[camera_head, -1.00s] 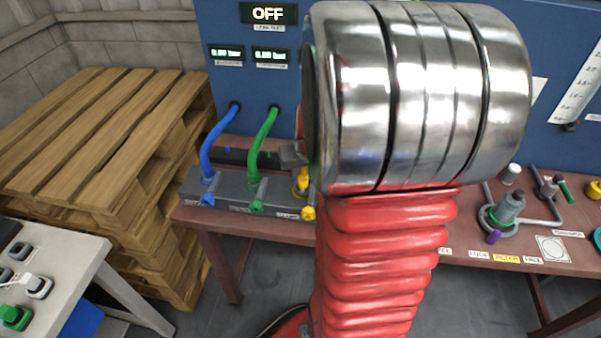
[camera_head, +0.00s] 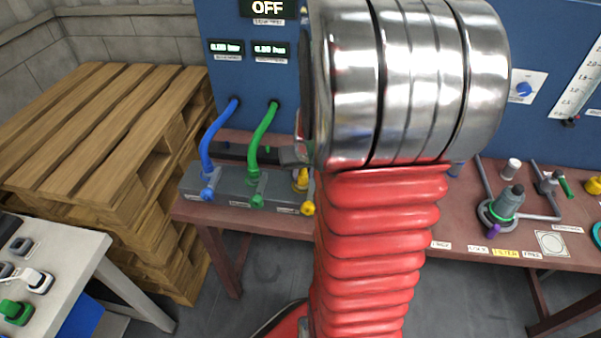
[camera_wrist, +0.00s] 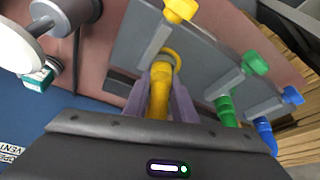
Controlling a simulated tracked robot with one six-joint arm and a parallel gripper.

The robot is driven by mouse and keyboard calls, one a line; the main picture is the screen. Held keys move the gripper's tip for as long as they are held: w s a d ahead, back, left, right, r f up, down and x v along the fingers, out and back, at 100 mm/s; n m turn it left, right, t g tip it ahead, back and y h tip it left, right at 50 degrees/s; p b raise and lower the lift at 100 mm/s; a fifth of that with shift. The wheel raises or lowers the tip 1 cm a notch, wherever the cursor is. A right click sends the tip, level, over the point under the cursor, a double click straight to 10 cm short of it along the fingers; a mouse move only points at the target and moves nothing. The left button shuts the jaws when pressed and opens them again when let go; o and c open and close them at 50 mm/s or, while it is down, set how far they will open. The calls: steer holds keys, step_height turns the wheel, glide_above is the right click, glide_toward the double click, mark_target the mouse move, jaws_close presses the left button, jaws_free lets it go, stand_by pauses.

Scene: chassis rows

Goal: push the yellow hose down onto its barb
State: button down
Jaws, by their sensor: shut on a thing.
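The yellow hose (camera_wrist: 158,98) is between the two fingers of my gripper (camera_wrist: 161,82) in the wrist view, and the fingers are shut on it. The hose end is at the yellow-ringed barb (camera_wrist: 170,57) on the grey manifold block (camera_wrist: 140,40); I cannot tell how far the hose sits over the barb. A yellow valve handle (camera_wrist: 180,9) is just beyond it. In the head view, my arm hides most of the yellow hose, and a yellow part (camera_head: 301,180) shows above the yellow handle (camera_head: 308,208) at the block's right end.
A green hose (camera_head: 263,135) and a blue hose (camera_head: 217,135) run from the blue panel (camera_head: 233,75) to the block left of the yellow one. A filter fitting (camera_head: 508,203) stands on the bench (camera_head: 460,225) to the right. A wooden pallet stack (camera_head: 110,130) stands left.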

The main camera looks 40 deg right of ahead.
steer(key=c, duration=1.4)
jaws_free()
steer(key=shift+v, duration=6.85)
steer(key=s+a+r+n, duration=0.1)
steer(key=a+n, duration=0.1)
steer(key=a, duration=0.6)
steer(key=s+a+r+n+t+y, duration=0.1)
steer(key=s+a+r+n, duration=0.1)
steer(key=a, duration=0.7)
steer(key=s+a+r+n+y, duration=0.1)
steer(key=s+a+r+n, duration=0.1)
steer(key=a, duration=0.6)
steer(key=shift+s+a+t, duration=0.2)
steer(key=shift+t, duration=0.1)
